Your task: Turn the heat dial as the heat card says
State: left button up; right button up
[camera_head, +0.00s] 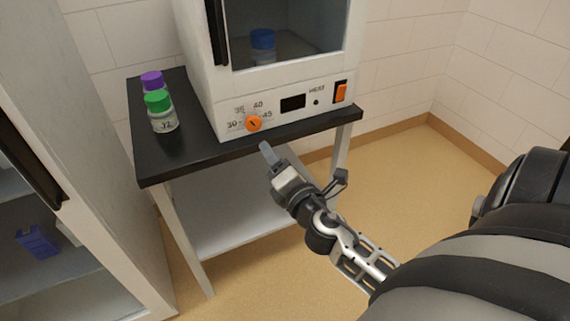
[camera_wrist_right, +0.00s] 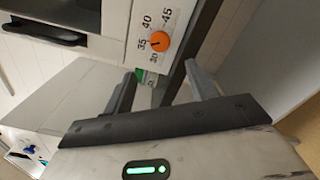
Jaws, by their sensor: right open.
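The orange heat dial (camera_head: 253,123) is on the lower front panel of the white oven (camera_head: 212,95), with printed marks 30, 35, 40 and 45 around it. In the right wrist view the dial (camera_wrist_right: 159,41) shows ahead of the fingers, with a dark pointer line on it; its exact setting is hard to read. My right gripper (camera_head: 268,150) is in front of and just below the dial, apart from it. In the right wrist view the right gripper (camera_wrist_right: 165,82) is open with nothing between its fingers. I see no heat card. My left gripper is out of view.
A dark display (camera_head: 293,103) and an orange switch (camera_head: 340,92) sit right of the dial. A purple-capped bottle (camera_head: 152,80) and a green-capped bottle (camera_head: 160,112) stand left on the black table (camera_head: 190,152). A blue-capped bottle (camera_head: 263,42) is inside the oven. An open cabinet (camera_head: 75,215) stands left.

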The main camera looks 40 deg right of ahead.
pick_arm(q)
jog(key=shift+b, duration=0.35)
pick_arm(e)
jog(key=v, duration=0.4)
jog(key=shift+s, duration=0.1)
pick_arm(q)
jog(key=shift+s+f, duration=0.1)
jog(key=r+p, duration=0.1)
jog(key=p, duration=0.2)
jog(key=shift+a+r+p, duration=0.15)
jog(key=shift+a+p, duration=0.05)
jog(key=shift+p, duration=0.1)
pick_arm(e)
jog(key=s+a+f+m+g+y, duration=0.3)
jog(key=s+a+f+m+y, duration=0.1)
jog(key=a+m, duration=0.4)
jog(key=s+a+f+m+g+y, duration=0.3)
jog(key=a+m, duration=0.5)
jog(key=m, duration=0.3)
notch_tip(320, 180, down, 3)
jog(key=s+y, duration=0.1)
jog(key=s, duration=0.2)
jog(key=shift+a+r+g, duration=0.2)
jog(key=shift+a+g, duration=0.1)
